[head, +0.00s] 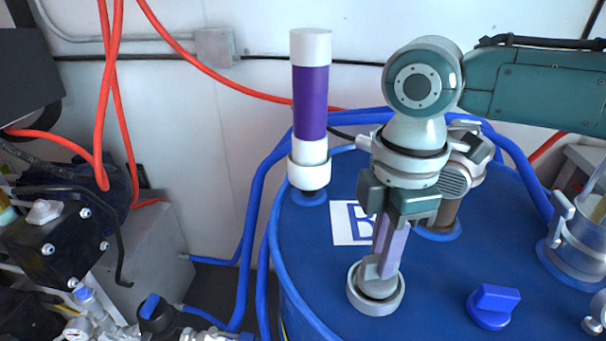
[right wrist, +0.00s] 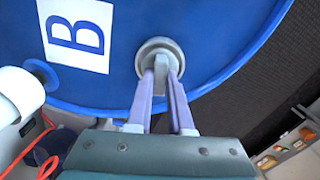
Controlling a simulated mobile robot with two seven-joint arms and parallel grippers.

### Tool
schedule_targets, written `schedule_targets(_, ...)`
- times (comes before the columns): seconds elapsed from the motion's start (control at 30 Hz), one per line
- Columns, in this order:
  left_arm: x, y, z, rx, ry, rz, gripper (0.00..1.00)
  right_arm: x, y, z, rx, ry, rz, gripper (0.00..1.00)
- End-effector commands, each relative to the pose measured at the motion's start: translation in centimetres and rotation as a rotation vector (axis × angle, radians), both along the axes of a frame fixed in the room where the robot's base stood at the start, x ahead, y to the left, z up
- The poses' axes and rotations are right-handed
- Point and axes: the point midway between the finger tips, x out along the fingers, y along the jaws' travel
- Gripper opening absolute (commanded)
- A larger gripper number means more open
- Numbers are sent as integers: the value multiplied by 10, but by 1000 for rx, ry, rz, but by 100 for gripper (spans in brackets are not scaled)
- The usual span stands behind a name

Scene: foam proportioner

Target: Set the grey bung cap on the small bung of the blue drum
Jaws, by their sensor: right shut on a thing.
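The grey bung cap (head: 376,300) is a round, light-grey cap with a raised grip on top, over the drum's lid near the front left rim. It also shows in the right wrist view (right wrist: 160,46), close to the drum's edge. My right gripper (head: 381,266) points down and is shut on the cap's grip; its two fingers (right wrist: 162,82) flank the grip in the wrist view. The blue drum (head: 440,290) stands upright. The small bung is not clearly seen, and I cannot tell whether the cap rests on it. My left gripper is out of view.
A purple-and-white cylinder (head: 311,105) stands upright at the lid's back left. A blue plug (head: 493,306) and a clear fitting (head: 580,245) are to the right. A label B (head: 352,223) lies behind the cap. Red hoses (head: 111,85) hang at left.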

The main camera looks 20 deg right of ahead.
Motion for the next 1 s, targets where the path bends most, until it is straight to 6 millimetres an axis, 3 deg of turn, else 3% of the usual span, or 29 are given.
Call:
schedule_targets(0.43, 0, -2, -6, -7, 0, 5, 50, 0, 0, -10, 0, 0, 0, 0)
schedule_targets(0.47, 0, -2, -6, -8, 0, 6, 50, 0, 0, -10, 0, 0, 0, 20)
schedule_targets(0.57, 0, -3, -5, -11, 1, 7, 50, 0, 0, -9, 0, 0, 0, 31)
schedule_targets(0.83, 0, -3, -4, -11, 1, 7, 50, 0, 0, -9, 0, 0, 0, 31)
schedule_targets(1.0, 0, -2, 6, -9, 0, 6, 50, 0, 0, 1, 0, 0, 0, 31)
